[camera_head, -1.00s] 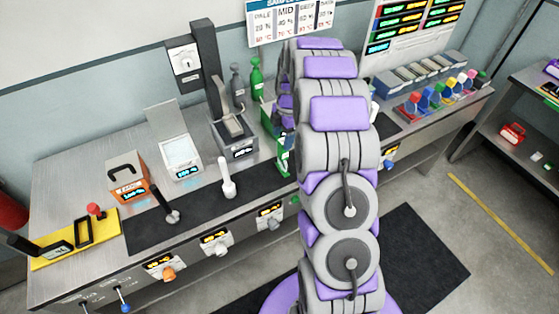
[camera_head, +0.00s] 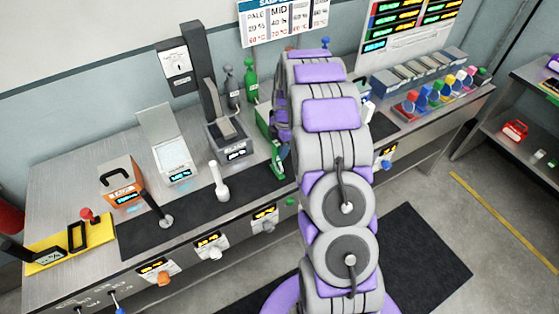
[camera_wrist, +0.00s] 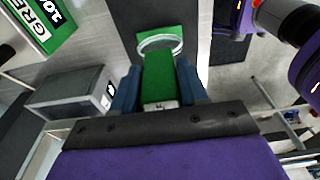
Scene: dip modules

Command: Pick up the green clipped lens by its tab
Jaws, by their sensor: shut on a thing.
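The green clipped lens (camera_wrist: 160,76) is in the wrist view, a flat green tab with a clear ring and a green piece at its far end. My gripper (camera_wrist: 158,90) has its two dark blue fingers on either side of the tab, shut on it. The ring end sticks out beyond the fingers, over a dark mat. I cannot tell whether the lens is clear of what lies below. In the head view my own arm hides the gripper and the lens.
A green-labelled box (camera_wrist: 38,22) and a grey box (camera_wrist: 72,90) lie left of the gripper in the wrist view. In the head view the bench holds an orange box (camera_head: 121,184), a white lidded device (camera_head: 172,160), a dark upright device (camera_head: 226,130) and several coloured knobbed pieces (camera_head: 436,92).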

